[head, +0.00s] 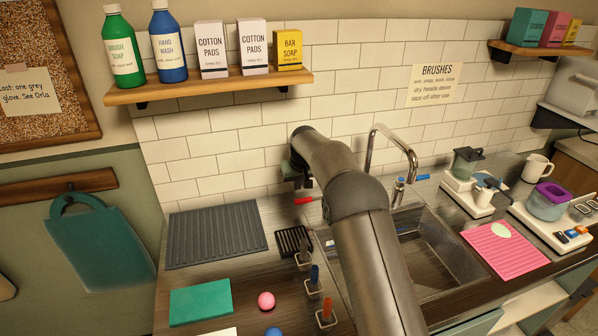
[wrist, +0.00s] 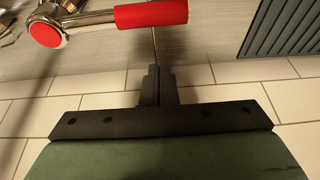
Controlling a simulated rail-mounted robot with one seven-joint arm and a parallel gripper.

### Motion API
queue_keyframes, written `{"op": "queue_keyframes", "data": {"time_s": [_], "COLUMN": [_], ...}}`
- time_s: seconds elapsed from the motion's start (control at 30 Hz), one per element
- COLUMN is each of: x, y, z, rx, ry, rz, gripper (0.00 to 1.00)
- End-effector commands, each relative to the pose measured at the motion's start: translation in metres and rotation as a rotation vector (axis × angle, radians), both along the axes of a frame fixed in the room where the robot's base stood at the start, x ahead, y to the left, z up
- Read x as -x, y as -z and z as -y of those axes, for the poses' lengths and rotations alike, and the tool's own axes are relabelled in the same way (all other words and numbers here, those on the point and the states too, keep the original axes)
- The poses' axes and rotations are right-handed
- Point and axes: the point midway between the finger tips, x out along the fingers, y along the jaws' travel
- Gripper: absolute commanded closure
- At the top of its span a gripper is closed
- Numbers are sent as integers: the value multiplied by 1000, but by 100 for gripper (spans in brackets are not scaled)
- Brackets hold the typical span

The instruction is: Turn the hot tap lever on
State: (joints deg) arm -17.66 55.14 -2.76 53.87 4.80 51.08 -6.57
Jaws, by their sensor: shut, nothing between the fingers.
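The hot tap lever (wrist: 150,17) has a red grip and shows at the top of the wrist view, with a red round cap (wrist: 47,32) at its left end. In the head view its red tip (head: 305,200) shows just left of my arm, and the rest is hidden. My gripper (wrist: 162,72) is shut and empty, with its fingertips close to the red grip. I cannot tell whether they touch it. The curved metal tap spout (head: 390,135) and the blue-tipped lever (head: 422,177) stand to the right.
A sink (head: 440,255) lies below the tap, partly behind my arm. A grey ridged mat (head: 215,236) lies at the left. A shelf (head: 210,86) with bottles and boxes hangs above. Brushes in holders (head: 314,283) stand in front. Containers and a pink mat (head: 505,250) are at the right.

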Motion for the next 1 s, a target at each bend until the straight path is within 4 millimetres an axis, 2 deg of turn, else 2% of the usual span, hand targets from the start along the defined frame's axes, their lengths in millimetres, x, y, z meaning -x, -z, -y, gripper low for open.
{"op": "queue_keyframes", "data": {"time_s": [0.03,0.33,0.83,1.0], "x": [6,30,35,41], "y": [-5,1,3,3], "z": [3,11,12,-1], "rx": [-1,0,-1,-2], "ry": [0,-1,-4,-50], "rz": [2,2,3,3], "gripper": [100,100,100,100]}}
